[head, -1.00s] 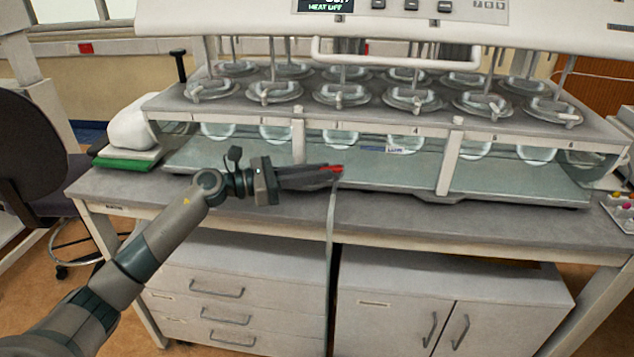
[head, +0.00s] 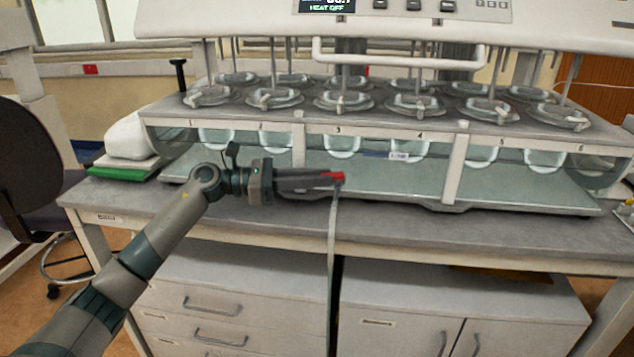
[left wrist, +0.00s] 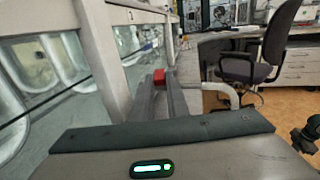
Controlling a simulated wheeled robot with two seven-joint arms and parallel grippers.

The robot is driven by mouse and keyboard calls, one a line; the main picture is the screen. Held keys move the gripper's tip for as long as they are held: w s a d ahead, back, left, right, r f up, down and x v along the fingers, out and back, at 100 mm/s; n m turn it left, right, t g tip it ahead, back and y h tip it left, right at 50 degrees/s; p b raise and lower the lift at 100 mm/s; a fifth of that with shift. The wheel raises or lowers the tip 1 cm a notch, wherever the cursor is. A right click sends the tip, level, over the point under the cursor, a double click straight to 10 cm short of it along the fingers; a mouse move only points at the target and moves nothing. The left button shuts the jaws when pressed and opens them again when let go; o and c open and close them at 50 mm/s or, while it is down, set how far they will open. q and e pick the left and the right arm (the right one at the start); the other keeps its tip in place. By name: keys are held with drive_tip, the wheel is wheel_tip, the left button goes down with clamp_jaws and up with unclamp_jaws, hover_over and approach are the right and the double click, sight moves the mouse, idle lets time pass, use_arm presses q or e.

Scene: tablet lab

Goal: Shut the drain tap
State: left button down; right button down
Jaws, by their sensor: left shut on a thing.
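The drain tap has a red handle (head: 335,177) at the front edge of the glass-walled bath. A pale drain hose (head: 331,240) hangs from it down past the bench edge. My left gripper (head: 325,180) reaches in from the left with its fingers shut on the red handle. The fingers hide much of the tap body.
The dissolution bath (head: 520,185) with several lidded vessels stands on the grey bench (head: 480,227). White cabinets (head: 230,285) are under the bench. A green book (head: 122,172) lies at the bench's left end. An office chair (left wrist: 263,55) stands on the floor.

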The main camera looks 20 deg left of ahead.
idle(0.4)
use_arm(q)
drive_tip(key=c, duration=1.7)
unclamp_jaws()
drive_tip(key=shift+r, duration=0.1)
